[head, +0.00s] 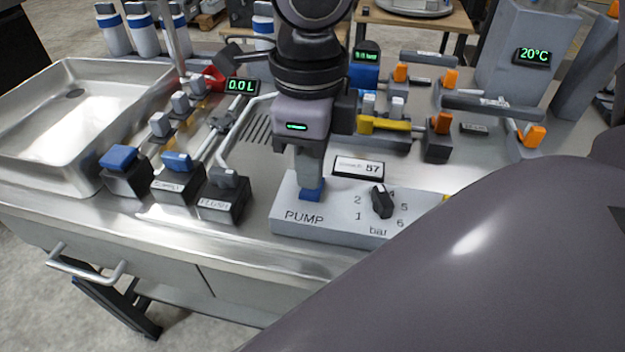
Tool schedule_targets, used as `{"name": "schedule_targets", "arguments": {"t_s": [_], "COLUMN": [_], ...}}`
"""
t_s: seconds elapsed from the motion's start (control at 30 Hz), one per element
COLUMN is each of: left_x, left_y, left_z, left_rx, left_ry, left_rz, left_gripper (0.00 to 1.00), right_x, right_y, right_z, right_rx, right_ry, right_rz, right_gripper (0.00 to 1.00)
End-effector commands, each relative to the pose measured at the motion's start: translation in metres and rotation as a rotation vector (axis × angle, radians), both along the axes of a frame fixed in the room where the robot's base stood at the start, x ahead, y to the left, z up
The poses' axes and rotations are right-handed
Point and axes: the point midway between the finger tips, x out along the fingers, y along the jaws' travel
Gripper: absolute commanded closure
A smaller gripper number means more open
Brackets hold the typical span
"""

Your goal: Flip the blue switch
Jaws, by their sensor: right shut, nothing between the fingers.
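The blue switch (311,194) sits on the left part of the grey PUMP panel (345,232), right above the word PUMP. My right gripper (310,178) points down at it with its fingers shut and empty. The fingertips are at the top of the blue switch, and they hide part of it. I cannot tell whether they touch it or which way the switch is set. My left gripper is not in view.
A black dial (381,202) with a bar scale and a small display (358,168) are right of the switch. Blue-topped and grey valve blocks (178,188) stand left. A steel sink (75,130) is at far left. Orange-handled valves (437,140) stand behind right.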

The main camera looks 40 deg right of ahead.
Motion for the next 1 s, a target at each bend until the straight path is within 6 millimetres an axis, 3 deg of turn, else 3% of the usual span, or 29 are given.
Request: {"name": "schedule_targets", "arguments": {"t_s": [1.0], "left_x": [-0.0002], "left_y": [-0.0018], "left_z": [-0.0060], "left_rx": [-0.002], "left_ry": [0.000], "left_rz": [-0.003], "left_gripper": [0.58], "right_x": [0.0001], "right_y": [0.0000], "right_z": [-0.0053], "right_rx": [0.000], "right_ry": [0.000], "right_rz": [0.000], "right_gripper": [1.00]}}
